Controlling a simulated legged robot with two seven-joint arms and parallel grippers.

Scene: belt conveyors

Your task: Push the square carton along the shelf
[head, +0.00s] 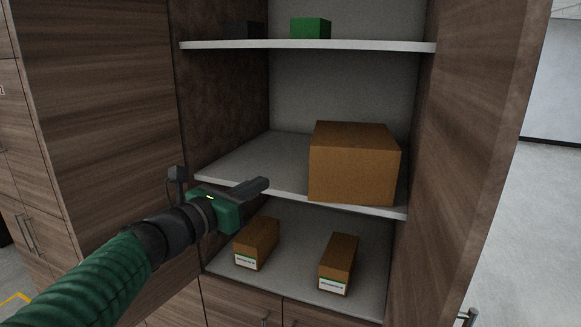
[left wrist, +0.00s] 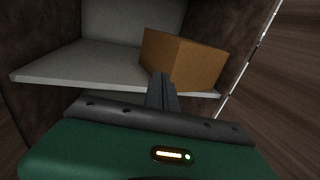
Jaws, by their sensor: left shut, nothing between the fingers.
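The square carton (head: 352,165) is a large brown box on the right part of the middle shelf (head: 250,172), close to the shelf's front edge. My left gripper (head: 262,185) is shut and empty, in front of the middle shelf's front edge and left of the carton. In the head view a gap shows between its fingertips and the carton. In the left wrist view the shut fingers (left wrist: 161,92) point toward the carton (left wrist: 184,60), overlapping its lower left part; whether they touch cannot be told from that view alone. My right gripper is not in view.
Two small brown boxes, one at left (head: 257,243) and one at right (head: 338,263), lie on the lower shelf. A green box (head: 310,28) and a dark box stand on the upper shelf. The cabinet side (head: 470,150) is close right of the carton. The middle shelf's left part is clear.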

